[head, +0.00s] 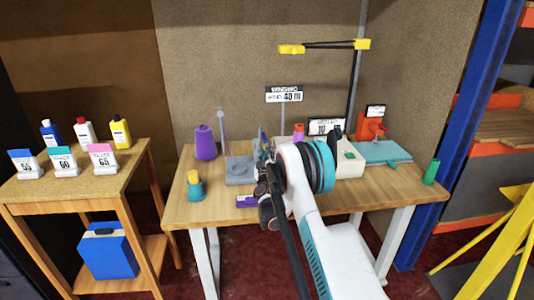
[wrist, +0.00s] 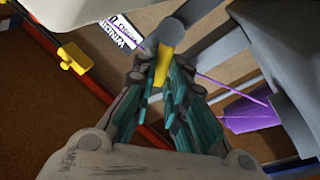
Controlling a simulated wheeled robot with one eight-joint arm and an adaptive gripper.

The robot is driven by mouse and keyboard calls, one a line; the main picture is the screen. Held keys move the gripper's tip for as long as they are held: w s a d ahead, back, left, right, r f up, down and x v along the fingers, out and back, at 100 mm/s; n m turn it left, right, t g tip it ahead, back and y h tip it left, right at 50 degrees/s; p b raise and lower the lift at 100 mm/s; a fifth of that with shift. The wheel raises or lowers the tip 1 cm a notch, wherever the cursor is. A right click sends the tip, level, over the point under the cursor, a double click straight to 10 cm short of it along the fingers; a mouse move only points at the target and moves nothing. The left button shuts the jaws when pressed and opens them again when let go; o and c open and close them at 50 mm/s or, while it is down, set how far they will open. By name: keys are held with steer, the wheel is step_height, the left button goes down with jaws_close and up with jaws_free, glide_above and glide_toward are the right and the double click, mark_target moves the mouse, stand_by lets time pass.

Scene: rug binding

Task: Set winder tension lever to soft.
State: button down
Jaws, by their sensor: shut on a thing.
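The winder (head: 240,170) is a grey unit on the table, left of my arm, with an upright grey post. In the wrist view, the tension lever (wrist: 163,66) shows as a short yellow piece beside a round grey end. My gripper (wrist: 158,80) has its teal-padded fingers closed together at this yellow piece, shut on it. The fingertips hide part of the lever. In the head view my gripper (head: 262,147) is at the right side of the winder, partly hidden by my arm. The lever's setting marks cannot be read.
A purple thread cone (head: 205,143) stands left of the winder, its thread crossing the wrist view. A yellow-topped teal spool (head: 195,186) is in front. A sign (head: 284,94) and a yellow-ended overhead arm (head: 325,46) are behind. A white machine (head: 350,162) stands right.

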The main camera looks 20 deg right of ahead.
steer(key=shift+a+f, duration=0.1)
stand_by(0.4)
steer(key=c, duration=1.6)
jaws_free()
steer(key=v, duration=1.2)
